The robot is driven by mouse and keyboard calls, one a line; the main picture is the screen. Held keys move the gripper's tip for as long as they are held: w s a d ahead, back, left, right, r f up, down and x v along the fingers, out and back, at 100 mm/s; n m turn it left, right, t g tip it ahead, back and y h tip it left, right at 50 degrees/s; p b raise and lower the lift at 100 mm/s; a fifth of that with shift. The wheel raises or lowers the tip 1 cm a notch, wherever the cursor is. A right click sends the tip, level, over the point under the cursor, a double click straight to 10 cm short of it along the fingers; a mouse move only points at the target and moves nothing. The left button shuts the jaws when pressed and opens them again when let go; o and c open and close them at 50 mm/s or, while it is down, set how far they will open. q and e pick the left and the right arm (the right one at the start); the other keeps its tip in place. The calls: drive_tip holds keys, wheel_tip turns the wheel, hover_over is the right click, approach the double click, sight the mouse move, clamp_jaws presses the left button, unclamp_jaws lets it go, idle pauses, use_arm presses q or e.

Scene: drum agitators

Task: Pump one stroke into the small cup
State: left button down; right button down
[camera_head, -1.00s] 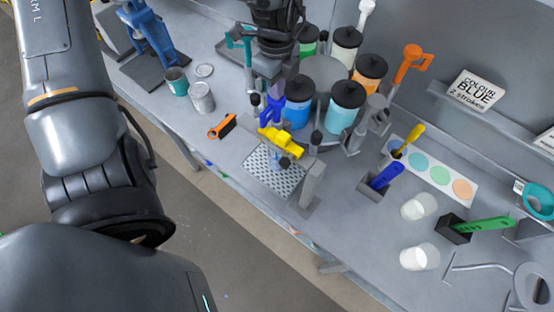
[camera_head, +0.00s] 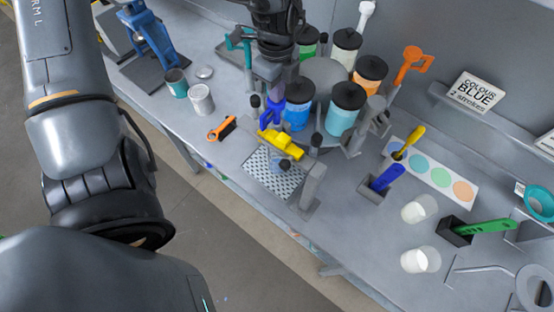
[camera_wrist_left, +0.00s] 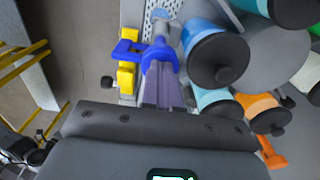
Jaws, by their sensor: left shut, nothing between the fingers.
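My left gripper (camera_head: 276,88) points down at the blue pump handle (camera_head: 271,113) beside the dark-lidded blue drum (camera_head: 298,112). Its fingers (camera_wrist_left: 162,88) are shut and hold nothing; in the left wrist view their tips are right at the blue handle (camera_wrist_left: 128,52). I cannot tell whether they touch it. A small clear cup (camera_head: 280,166) stands on the perforated tray (camera_head: 262,178), below the yellow bar (camera_head: 281,144). The pump spout and the cup's inside are too small to read. My right gripper is not in view.
Other lidded drums, including a light-blue one (camera_head: 343,110), crowd around the grey carousel (camera_head: 322,74). A grey post (camera_head: 312,186) stands right of the tray. A card (camera_head: 477,92) reads "COLOUR BLUE 2 strokes".

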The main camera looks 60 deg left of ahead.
use_arm(q)
drive_tip(key=shift+r+p, duration=1.65)
drive_tip(key=shift+r, duration=0.8)
wheel_tip(320, 180, up, 6)
drive_tip(key=p, duration=0.4)
